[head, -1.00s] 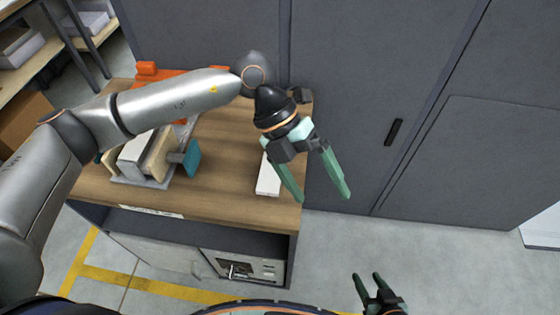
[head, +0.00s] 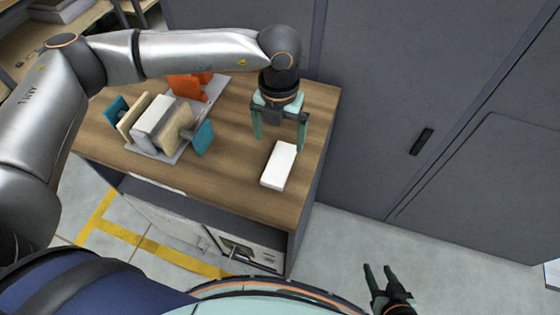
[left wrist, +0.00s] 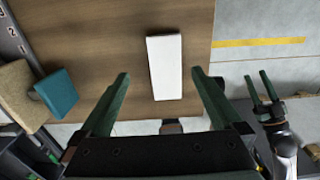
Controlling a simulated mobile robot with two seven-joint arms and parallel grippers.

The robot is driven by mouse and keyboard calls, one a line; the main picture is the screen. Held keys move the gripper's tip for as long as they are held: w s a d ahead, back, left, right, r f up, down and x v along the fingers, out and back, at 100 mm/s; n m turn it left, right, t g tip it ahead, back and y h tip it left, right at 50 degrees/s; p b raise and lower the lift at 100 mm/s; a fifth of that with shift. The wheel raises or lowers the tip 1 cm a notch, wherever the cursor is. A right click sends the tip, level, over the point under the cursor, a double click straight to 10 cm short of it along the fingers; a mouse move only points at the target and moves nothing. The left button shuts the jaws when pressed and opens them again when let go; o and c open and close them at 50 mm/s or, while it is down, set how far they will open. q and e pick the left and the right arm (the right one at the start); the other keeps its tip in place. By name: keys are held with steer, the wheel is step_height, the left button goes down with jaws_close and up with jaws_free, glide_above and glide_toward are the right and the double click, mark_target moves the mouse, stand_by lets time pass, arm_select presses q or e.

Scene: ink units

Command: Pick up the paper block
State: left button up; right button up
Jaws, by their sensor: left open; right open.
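The paper block is a white rectangular block (head: 279,165) lying flat on the wooden table top (head: 230,180) near its right edge. It also shows in the left wrist view (left wrist: 165,67), beyond and between the fingertips. My left gripper (head: 280,143) is open and empty, above the table and just behind the block in the head view, apart from it. In the left wrist view my left gripper's fingers (left wrist: 160,78) stand wide on either side. My right gripper (head: 377,268) is open and empty, low at the front right, away from the table.
A grey tray (head: 168,152) left of the block holds several blocks and plates, with teal end pieces (head: 203,138). Orange parts (head: 186,86) stand behind it. Dark cabinet doors (head: 390,90) rise behind and right of the table. The table top around the block is clear.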

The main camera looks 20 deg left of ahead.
mark_target(281, 159)
arm_select(q)
steer(key=f, duration=0.3)
steer(key=f+p, duration=0.1)
steer(key=shift+s+d+f, duration=0.4)
steer(key=shift+f, duration=0.45)
steer(key=c, duration=1.5)
